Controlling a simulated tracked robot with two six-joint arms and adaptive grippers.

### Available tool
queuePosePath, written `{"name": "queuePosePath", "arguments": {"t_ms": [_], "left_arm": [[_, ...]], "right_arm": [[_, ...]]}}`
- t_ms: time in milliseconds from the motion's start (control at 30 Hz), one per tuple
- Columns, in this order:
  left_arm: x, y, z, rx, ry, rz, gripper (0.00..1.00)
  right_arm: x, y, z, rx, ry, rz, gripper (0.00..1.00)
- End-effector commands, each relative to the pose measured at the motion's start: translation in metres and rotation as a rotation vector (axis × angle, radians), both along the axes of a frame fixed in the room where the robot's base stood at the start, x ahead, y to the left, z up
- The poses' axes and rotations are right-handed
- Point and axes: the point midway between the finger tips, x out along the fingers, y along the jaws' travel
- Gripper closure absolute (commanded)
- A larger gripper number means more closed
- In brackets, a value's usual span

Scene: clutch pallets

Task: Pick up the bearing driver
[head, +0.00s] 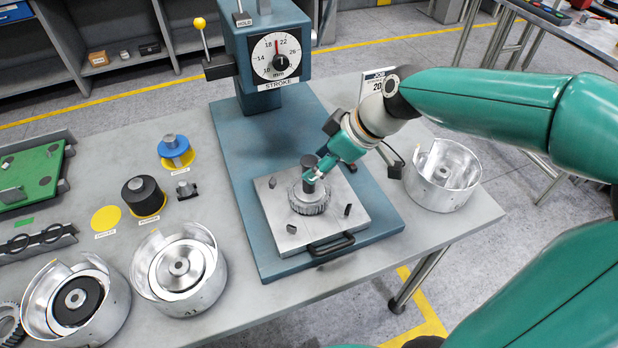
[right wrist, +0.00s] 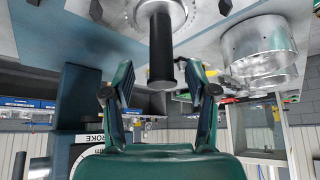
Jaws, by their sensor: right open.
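The bearing driver, a dark upright cylinder (head: 309,163), stands on a round toothed metal part (head: 310,203) on the pallet plate (head: 275,228) under the press. My right gripper (head: 317,179) is right at the driver, coming in from the back right. Its two fingers (right wrist: 160,88) are spread apart, with the driver's grip end between them and a visible gap on each side. My left gripper is out of view.
The blue press (head: 265,45) with its dial stands behind the plate. A silver housing (head: 441,178) is at right; two more (head: 180,268) (head: 75,300) are at front left. A blue tool (head: 175,150), a black tool (head: 142,193) and an empty yellow disc (head: 106,218) are at left.

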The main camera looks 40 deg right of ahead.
Motion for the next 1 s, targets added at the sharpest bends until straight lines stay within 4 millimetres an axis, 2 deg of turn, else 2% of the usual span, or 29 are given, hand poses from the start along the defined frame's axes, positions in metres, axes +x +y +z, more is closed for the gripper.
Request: {"name": "queuePosePath", "arguments": {"t_ms": [67,233,500,567,867,1000], "left_arm": [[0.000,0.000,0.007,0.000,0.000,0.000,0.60],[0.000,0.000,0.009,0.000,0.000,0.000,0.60],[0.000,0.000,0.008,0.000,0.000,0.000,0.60],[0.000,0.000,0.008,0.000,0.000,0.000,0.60],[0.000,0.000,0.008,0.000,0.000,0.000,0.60],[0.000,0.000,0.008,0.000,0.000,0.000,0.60]], "right_arm": [[0.006,0.007,-0.008,0.002,0.006,0.003,0.43],[0.016,0.012,-0.025,0.002,0.004,0.000,0.43],[0.017,0.013,-0.029,0.000,0.001,-0.002,0.43],[0.017,0.013,-0.029,0.000,0.001,-0.002,0.51],[0.017,0.012,-0.029,0.000,0.000,-0.002,1.00],[0.018,0.012,-0.028,0.000,0.000,-0.002,1.00]]}}
